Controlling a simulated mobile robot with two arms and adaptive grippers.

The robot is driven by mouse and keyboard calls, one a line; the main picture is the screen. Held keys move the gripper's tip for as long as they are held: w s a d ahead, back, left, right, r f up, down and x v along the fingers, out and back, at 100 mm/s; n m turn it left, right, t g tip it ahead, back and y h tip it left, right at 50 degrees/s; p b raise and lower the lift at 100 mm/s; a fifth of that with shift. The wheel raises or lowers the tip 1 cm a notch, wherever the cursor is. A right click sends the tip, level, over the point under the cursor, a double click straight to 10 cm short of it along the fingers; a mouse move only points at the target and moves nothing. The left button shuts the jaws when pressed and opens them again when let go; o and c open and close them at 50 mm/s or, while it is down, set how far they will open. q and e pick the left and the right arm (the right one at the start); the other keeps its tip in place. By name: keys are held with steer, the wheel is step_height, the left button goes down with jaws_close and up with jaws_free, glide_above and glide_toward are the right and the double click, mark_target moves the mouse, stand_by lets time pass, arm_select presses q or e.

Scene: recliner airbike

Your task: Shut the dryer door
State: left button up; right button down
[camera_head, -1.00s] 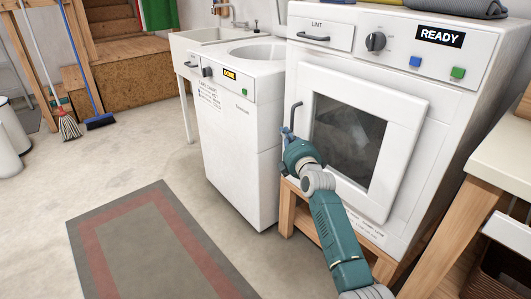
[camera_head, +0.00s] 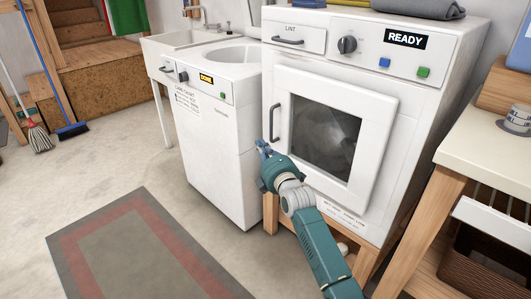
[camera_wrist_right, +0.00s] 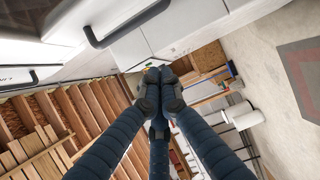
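The white dryer door (camera_head: 370,148) has a dark square window (camera_head: 323,140) and a dark bar handle (camera_head: 274,122) on its left edge. The door lies flush or nearly flush with the dryer front (camera_head: 420,95). I cannot tell whether it is latched. My right gripper (camera_head: 262,147) is just left of the handle's lower end, in front of the gap beside the washer. In the right wrist view its fingertips (camera_wrist_right: 158,78) meet with nothing between them. There the handle (camera_wrist_right: 127,24) passes above and left of the fingers, apart from them. My left gripper is not in view.
A white washer (camera_head: 212,130) stands close to the dryer's left side. The dryer rests on a wooden stand (camera_head: 368,262). A worktable (camera_head: 480,150) is close on the right. A grey rug (camera_head: 75,245) lies on the open floor at left.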

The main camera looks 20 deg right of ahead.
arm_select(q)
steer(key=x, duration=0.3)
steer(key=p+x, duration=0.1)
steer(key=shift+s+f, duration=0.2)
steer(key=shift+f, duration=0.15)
arm_select(e)
steer(key=s, duration=0.2)
steer(key=s+a, duration=0.1)
steer(key=s, duration=0.2)
steer(key=shift+s+r, duration=0.1)
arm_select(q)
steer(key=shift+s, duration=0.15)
